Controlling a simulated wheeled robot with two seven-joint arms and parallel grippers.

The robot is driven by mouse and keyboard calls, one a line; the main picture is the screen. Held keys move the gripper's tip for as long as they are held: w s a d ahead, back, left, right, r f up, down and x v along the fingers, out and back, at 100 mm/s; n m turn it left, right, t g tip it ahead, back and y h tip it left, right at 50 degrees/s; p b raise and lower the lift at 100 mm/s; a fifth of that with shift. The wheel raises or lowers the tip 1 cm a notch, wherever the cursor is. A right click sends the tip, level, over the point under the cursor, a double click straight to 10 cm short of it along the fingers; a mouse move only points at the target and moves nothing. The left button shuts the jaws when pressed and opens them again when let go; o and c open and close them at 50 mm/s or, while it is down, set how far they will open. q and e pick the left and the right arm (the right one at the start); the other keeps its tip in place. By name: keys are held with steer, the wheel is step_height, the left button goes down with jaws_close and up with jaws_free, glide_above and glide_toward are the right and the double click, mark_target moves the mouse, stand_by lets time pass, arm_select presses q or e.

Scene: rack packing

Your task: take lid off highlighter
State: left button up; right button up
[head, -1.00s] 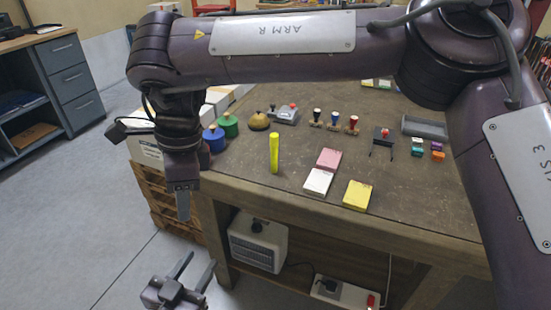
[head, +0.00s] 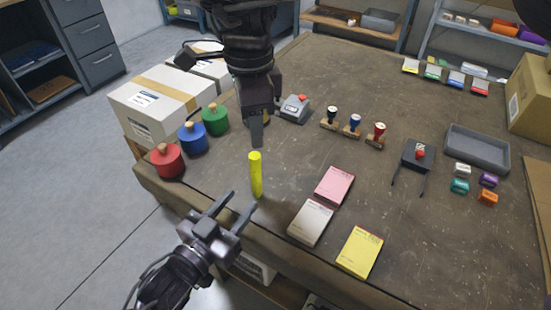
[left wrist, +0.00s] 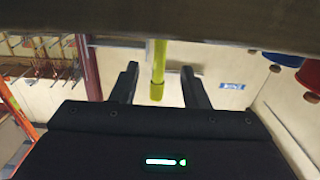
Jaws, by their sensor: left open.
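The yellow highlighter (head: 256,175) stands upright on the worktable near its front edge. In the left wrist view the highlighter (left wrist: 158,72) shows upside down, lined up in the gap between my left fingers. My left gripper (head: 242,201) is open and empty, in front of the highlighter, with its fingers pointing towards it. Its open fingers also show in the left wrist view (left wrist: 160,70). My right gripper (head: 257,128) points down just above the highlighter's top in the picture. It is seen edge-on, so its jaw gap is hidden.
Red (head: 167,161), blue (head: 192,138) and green (head: 215,119) knobbed pots stand left of the highlighter. White (head: 310,222), pink (head: 334,185) and yellow (head: 359,251) pads lie to its right. Stamps (head: 352,125) stand behind. The table (head: 285,165) around the highlighter is clear.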

mark_target(253, 184)
arm_select(q)
steer(key=shift+w+d, duration=0.15)
steer(key=shift+w, duration=0.05)
arm_select(e)
steer(key=shift+r, duration=0.1)
arm_select(q)
steer(key=shift+w+d+r, duration=0.1)
steer(key=shift+w, duration=0.15)
arm_select(e)
steer(key=shift+s+a, duration=0.1)
arm_select(q)
steer(key=x, duration=0.6)
steer(key=shift+w+d, duration=0.15)
steer(key=shift+d, duration=0.05)
arm_select(e)
steer(key=shift+s+a, duration=0.1)
